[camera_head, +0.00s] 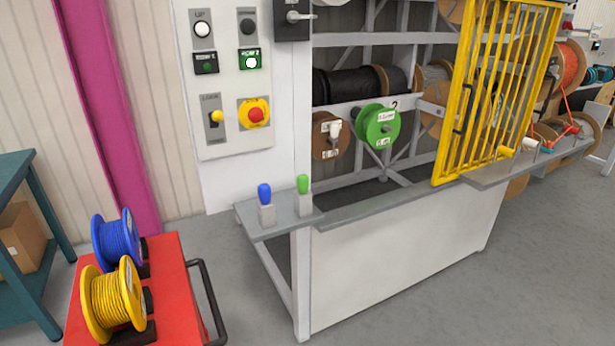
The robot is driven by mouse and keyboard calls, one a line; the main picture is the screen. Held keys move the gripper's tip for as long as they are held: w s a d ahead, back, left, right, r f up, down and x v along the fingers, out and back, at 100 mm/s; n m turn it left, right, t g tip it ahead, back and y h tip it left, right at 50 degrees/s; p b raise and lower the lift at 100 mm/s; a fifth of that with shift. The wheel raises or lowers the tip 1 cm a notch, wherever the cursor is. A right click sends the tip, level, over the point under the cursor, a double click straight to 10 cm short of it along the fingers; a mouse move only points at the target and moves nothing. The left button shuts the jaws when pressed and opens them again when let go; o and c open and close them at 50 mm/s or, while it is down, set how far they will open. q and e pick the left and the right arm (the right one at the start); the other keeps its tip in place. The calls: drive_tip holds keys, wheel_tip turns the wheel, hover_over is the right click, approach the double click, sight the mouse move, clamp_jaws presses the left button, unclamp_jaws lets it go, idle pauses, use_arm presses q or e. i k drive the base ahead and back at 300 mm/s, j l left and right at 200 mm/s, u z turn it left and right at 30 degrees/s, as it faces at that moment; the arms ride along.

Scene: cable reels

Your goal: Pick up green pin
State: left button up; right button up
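The green pin (303,184) stands upright in a pale grey block (304,204) on the small grey shelf (272,226) at the left end of the machine's ledge. A blue pin (264,194) stands upright in a similar block just to its left. Nothing touches or covers the green pin. Neither of my grippers shows in the head view.
A red cart (174,290) with a blue reel (117,240) and a yellow reel (112,300) stands at lower left, with a dark handle. A control panel (228,135) rises behind the shelf. A yellow gate (497,90) is at right. Floor between cart and machine is clear.

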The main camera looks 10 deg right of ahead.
sight(302, 179)
drive_tip(key=i+l+u, duration=0.1)
drive_tip(key=l, duration=0.25)
drive_tip(key=i+l, duration=0.25)
drive_tip(key=i+l+u, duration=0.15)
drive_tip(key=l, duration=0.3)
drive_tip(key=i+l+u, duration=0.1)
drive_tip(key=l, duration=0.25)
drive_tip(key=i+l, duration=0.25)
drive_tip(key=l, duration=0.15)
drive_tip(key=i+l+u, duration=0.15)
drive_tip(key=l, duration=0.2)
drive_tip(key=i+l, duration=0.1)
drive_tip(key=l, duration=0.3)
drive_tip(key=i+l+u, duration=0.15)
drive_tip(key=l, duration=0.25)
drive_tip(key=k+l, duration=0.1)
drive_tip(key=l, duration=0.2)
drive_tip(key=k+l+u, duration=0.15)
drive_tip(key=i+j, duration=0.35)
drive_tip(key=i, duration=0.15)
